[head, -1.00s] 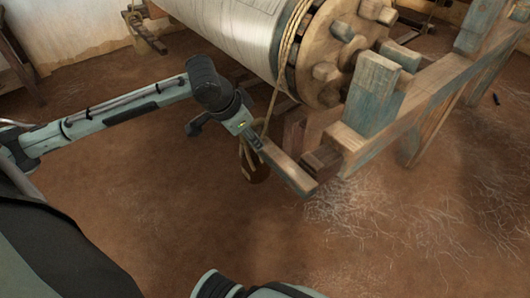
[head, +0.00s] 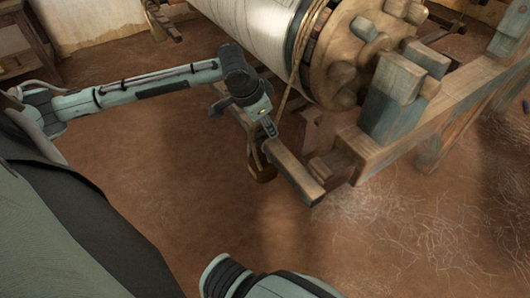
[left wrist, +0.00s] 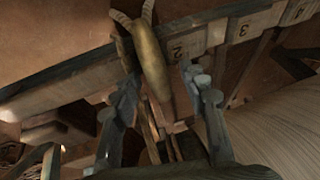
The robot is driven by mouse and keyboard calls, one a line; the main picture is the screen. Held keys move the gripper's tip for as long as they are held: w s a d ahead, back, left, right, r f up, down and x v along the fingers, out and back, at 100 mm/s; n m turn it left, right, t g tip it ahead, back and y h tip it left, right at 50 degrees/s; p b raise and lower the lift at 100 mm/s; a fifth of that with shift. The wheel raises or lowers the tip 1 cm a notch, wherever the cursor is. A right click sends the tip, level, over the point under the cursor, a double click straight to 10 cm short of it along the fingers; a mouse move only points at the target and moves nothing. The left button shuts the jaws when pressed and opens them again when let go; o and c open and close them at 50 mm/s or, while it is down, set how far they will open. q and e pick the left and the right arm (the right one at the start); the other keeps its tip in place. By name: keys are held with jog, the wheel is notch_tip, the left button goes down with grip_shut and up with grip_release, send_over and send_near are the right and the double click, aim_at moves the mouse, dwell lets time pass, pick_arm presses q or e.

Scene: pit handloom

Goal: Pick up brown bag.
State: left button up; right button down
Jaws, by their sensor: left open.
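A small brown bag (head: 265,172) hangs by a cord below the wooden beam end in the head view, partly hidden by my gripper and the wood. In the left wrist view, a rounded brown shape with pale straps, seemingly the bag (left wrist: 150,58), is ahead of and between the fingers. My left gripper (head: 270,130) is by the cord, just above the bag in the picture. Its two fingers are spread apart in the left wrist view (left wrist: 163,85), with no clear contact on the bag. My right gripper is not in view.
A large warp roller (head: 255,30) with a wooden end disc (head: 345,58) and rope stands behind. A wooden frame beam (head: 400,135) runs right. A numbered beam (left wrist: 235,30) crosses the left wrist view. Bare earth floor (head: 190,200) lies open in front.

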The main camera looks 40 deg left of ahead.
pick_arm(q)
jog(key=c, duration=0.4)
grip_shut()
jog(key=shift+w+r, duration=0.15)
jog(key=shift+r, duration=0.05)
jog(key=shift+r, duration=0.1)
